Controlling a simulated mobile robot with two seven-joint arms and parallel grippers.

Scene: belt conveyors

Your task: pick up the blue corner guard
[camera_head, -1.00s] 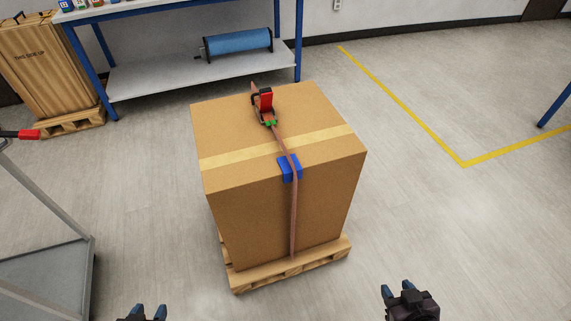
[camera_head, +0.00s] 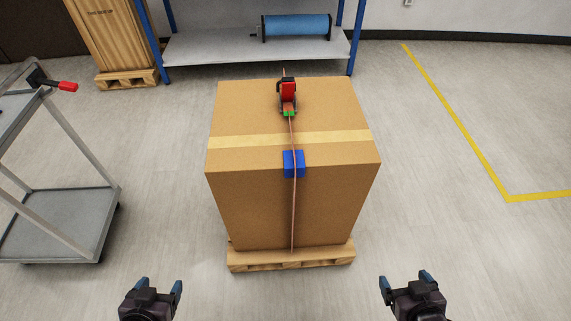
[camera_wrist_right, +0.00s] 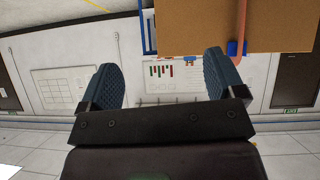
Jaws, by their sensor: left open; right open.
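The blue corner guard (camera_head: 289,167) sits over the top front edge of a large cardboard box (camera_head: 240,195), under a brown strap (camera_head: 294,215). It also shows in the right wrist view (camera_wrist_right: 233,48), at the edge of the box. The strap runs over the box top to a red-handled ratchet (camera_head: 288,91). My left gripper (camera_head: 160,284) is open and empty, low and left of the box. My right gripper (camera_head: 405,280) is open and empty, low and right of the box. In the right wrist view its fingers (camera_wrist_right: 163,82) are wide apart, clear of the guard.
The box stands on a wooden pallet (camera_head: 290,258). A grey cart (camera_head: 75,205) with a red-ended handle stands at the left. A blue-framed shelf (camera_head: 215,50) with a blue roll is behind the box. The floor to the right is clear.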

